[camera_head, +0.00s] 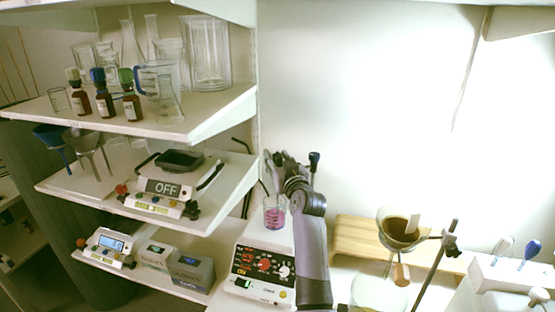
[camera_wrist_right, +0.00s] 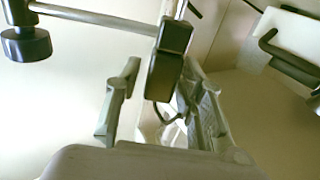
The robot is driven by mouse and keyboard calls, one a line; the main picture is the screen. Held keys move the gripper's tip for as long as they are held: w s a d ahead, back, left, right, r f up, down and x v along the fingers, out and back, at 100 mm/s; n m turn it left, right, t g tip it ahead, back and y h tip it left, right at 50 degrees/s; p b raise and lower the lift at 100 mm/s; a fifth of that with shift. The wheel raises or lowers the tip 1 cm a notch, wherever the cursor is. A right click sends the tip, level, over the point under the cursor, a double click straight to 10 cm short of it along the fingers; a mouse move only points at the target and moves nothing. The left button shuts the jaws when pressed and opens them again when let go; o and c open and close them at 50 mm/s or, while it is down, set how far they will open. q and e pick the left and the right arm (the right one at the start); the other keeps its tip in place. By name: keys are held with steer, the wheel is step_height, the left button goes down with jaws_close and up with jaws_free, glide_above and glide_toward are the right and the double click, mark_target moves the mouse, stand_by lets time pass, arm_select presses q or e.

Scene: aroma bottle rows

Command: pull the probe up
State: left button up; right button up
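A stirrer hotplate (camera_head: 262,268) with a red-lit panel stands at lower centre. A beaker (camera_head: 274,213) with pink liquid sits on it. My right gripper (camera_head: 280,163) is above and behind the beaker, partly hidden by its own arm. In the right wrist view its fingers (camera_wrist_right: 160,85) are apart. A black block (camera_wrist_right: 165,65), apparently the probe's holder on a grey rod, lies between the fingertips, closer to the right finger. A gap shows beside the left finger. The probe's tip cannot be made out clearly. My left gripper is not in view.
Shelves on the left hold brown bottles (camera_head: 104,98), glassware (camera_head: 207,55), a device marked OFF (camera_head: 165,188) and a balance (camera_head: 109,246). A wooden stand (camera_head: 358,240) and a funnel with brown contents (camera_head: 400,228) are right of my arm. The wall behind is bare.

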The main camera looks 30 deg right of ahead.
jaws_close()
stand_by(0.6)
